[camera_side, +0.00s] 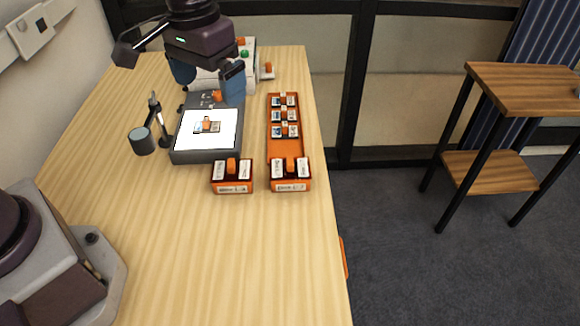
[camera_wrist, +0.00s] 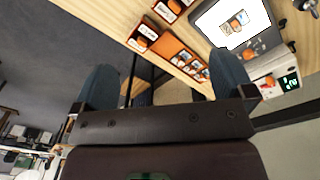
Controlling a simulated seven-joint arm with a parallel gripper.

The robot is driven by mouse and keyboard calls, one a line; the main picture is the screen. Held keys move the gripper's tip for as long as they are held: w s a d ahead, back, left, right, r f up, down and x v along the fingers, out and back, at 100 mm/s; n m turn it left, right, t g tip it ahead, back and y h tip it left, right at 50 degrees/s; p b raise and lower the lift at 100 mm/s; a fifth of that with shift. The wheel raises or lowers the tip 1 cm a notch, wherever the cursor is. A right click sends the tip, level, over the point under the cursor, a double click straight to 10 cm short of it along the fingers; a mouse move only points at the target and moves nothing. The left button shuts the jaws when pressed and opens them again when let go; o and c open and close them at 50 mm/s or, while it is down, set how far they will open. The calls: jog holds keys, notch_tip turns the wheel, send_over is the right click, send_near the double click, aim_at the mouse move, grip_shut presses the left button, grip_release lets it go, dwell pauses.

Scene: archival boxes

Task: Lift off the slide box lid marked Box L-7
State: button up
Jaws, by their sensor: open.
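Two orange slide boxes with dark red lids and orange knobs stand side by side on the table. The right box (camera_side: 290,184) has a small front label that seems to read L-7; its lid (camera_side: 279,168) is seated on it. The left box (camera_side: 232,188) has a similar label, too small to read surely. In the wrist view the right box's lid (camera_wrist: 147,30) shows at the top, with the left box (camera_wrist: 165,10) above it. My gripper (camera_side: 208,78) is open and empty, above the far end of the light table, behind and left of both boxes.
A long orange tray (camera_side: 288,148) with slides in several holders runs back from the right box. A lit light table (camera_side: 207,157) with a slide holder on it lies to the left, beside a lamp-like stand (camera_side: 142,140). A white device stands behind. The front table is clear.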

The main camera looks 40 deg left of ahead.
aim_at(290, 158)
jog(key=w+d+f+n, duration=0.6)
jog(key=w+f+n, duration=0.25)
jog(key=w, duration=0.35)
jog(key=shift+m, duration=0.45)
jog(key=f, duration=1.3)
jog(key=shift+a+f, duration=0.2)
jog(key=shift+a, duration=0.05)
jog(key=c, duration=0.6)
